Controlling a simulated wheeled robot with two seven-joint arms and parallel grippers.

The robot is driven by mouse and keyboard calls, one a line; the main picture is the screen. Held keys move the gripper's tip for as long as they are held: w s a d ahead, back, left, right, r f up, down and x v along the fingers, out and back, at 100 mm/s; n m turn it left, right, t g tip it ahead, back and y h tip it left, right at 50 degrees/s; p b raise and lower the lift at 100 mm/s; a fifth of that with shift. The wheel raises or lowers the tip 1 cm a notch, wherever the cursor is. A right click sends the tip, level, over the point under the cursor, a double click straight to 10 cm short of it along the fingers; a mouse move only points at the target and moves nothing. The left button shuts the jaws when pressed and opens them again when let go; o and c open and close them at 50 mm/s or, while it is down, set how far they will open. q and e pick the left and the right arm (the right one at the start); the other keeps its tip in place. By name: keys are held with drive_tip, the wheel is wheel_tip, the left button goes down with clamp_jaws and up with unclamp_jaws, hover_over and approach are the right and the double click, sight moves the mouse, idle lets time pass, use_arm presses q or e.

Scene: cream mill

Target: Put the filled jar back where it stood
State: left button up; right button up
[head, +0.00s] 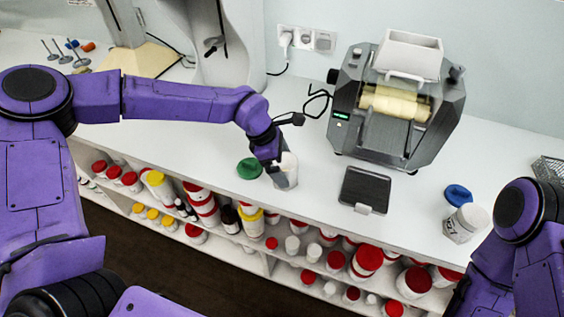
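A white jar (289,165) with a pale top is at the front edge of the white counter, between the fingers of my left gripper (281,173). The gripper reaches down from above and looks closed around the jar, hiding part of it. Whether the jar's base touches the counter is hard to tell. A green lid (250,168) lies flat just left of the jar. A second white jar (466,222) with dark marks stands at the right, with a blue lid (458,194) behind it. My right arm is at the lower right; its gripper is out of view.
A dark flat scale (364,187) lies right of my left gripper. A grey roller mill (400,110) with a white hopper stands behind it. Shelves below the counter hold several jars with red and yellow lids. The counter is clear between the scale and the second jar.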

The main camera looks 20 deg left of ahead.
use_arm(q)
drive_tip(key=shift+r, duration=0.25)
drive_tip(key=b+v, duration=0.1)
drive_tip(key=v, duration=1.1)
drive_tip(key=shift+b, duration=0.4)
